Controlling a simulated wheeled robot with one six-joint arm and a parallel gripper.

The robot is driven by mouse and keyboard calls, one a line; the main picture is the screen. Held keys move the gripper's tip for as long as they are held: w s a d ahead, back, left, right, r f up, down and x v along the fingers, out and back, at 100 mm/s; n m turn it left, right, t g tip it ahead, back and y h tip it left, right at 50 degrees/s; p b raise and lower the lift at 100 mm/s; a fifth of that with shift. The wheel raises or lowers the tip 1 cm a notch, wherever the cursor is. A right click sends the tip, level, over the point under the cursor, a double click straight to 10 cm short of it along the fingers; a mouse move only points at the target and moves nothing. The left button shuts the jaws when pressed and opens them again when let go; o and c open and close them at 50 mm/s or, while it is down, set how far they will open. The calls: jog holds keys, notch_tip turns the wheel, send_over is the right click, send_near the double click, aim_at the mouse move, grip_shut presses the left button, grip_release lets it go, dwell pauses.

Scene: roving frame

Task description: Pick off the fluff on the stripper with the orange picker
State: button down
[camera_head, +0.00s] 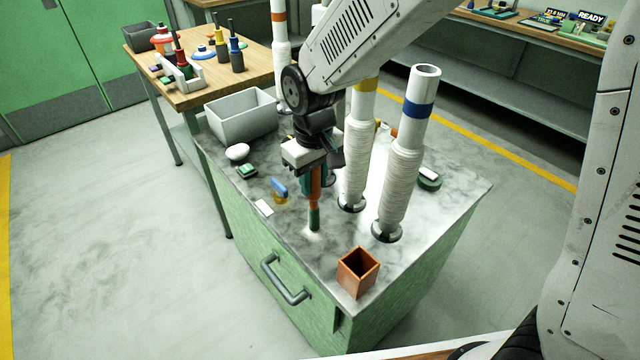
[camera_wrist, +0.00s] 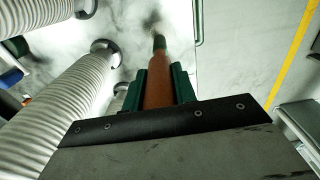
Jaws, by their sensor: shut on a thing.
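My gripper (camera_head: 314,178) is shut on the orange picker (camera_head: 316,188), which has an orange body and a dark green tip. The picker points down, with its tip just above or on the marbled top of the green cabinet; I cannot tell which. In the wrist view, the green fingers (camera_wrist: 159,88) clasp the orange picker (camera_wrist: 158,82) from both sides, and its green end points toward a dark smudge on the top. I cannot single out the stripper or the fluff with certainty. A white rounded lump (camera_head: 237,152) lies near the grey bin.
Two tall wound bobbins, one yellow-banded (camera_head: 356,150) and one blue-banded (camera_head: 400,180), stand close right of my gripper. An open orange box (camera_head: 358,272) stands at the front corner. A grey bin (camera_head: 225,130), a blue-and-yellow item (camera_head: 279,189) and a green-and-white item (camera_head: 429,180) are also there.

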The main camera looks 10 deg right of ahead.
jog(key=shift+s+d+f, duration=0.1)
jog(key=shift+s+d, duration=0.05)
jog(key=shift+s, duration=0.5)
jog(key=shift+s+d+f, duration=0.15)
jog(key=shift+s, duration=0.5)
jog(key=shift+s+d+f, duration=0.1)
jog(key=shift+s+d, duration=0.05)
jog(key=shift+s, duration=0.5)
dwell(2.7)
notch_tip(320, 180, up, 6)
jog(key=shift+w, duration=0.15)
dwell(0.6)
jog(key=shift+a+r, duration=0.1)
jog(key=shift+r, duration=0.1)
